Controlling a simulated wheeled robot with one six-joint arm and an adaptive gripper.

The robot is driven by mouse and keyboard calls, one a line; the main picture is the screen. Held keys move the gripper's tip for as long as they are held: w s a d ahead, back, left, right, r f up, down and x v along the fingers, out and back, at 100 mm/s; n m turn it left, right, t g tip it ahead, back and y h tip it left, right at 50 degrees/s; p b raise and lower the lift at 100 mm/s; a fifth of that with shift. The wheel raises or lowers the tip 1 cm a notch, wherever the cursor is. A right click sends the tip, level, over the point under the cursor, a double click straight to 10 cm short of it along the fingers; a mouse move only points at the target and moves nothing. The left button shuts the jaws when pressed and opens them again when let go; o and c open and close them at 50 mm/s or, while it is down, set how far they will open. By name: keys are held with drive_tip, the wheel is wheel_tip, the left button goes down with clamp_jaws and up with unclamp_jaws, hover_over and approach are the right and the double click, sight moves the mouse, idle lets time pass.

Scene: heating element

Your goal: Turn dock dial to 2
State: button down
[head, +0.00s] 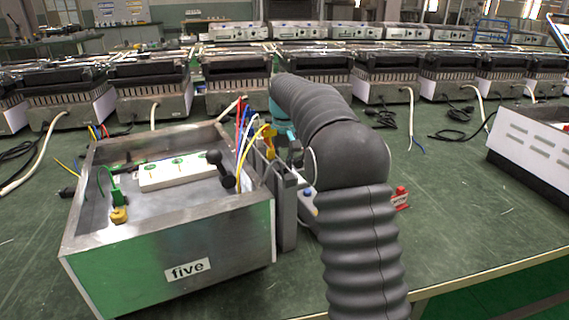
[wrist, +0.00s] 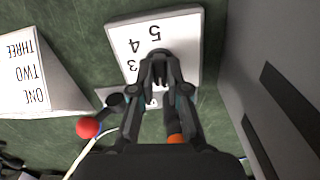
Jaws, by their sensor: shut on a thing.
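The dock dial is a white plate (wrist: 190,32) with black numbers in the wrist view; 5, 4 and 3 can be read, turned over in the picture. Its black knob (wrist: 155,58) sits at the middle of the plate. My gripper (wrist: 160,78) is shut on the knob, with a finger on each side. The fingers cover the lower part of the plate, so the pointer and the number 2 cannot be made out. In the head view the dial is hidden, and my arm covers most of the gripper.
A white sign (wrist: 35,75) reading ONE, TWO, THREE and a red ball (wrist: 88,127) lie left of the dial. A grey wall (wrist: 255,60) stands close at right. In the head view a metal box (head: 130,255) marked "five" stands left of my arm, with coloured wires (head: 243,135).

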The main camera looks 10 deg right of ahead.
drive_tip(key=shift+r+m+p, duration=0.2)
drive_tip(key=shift+m+p, duration=0.75)
drive_tip(key=shift+m, duration=0.25)
drive_tip(key=shift+f+m, duration=0.2)
drive_tip(key=shift+m, duration=1.5)
drive_tip(key=c, duration=1.2)
unclamp_jaws()
drive_tip(key=shift+o, duration=0.2)
wheel_tip(320, 180, up, 12)
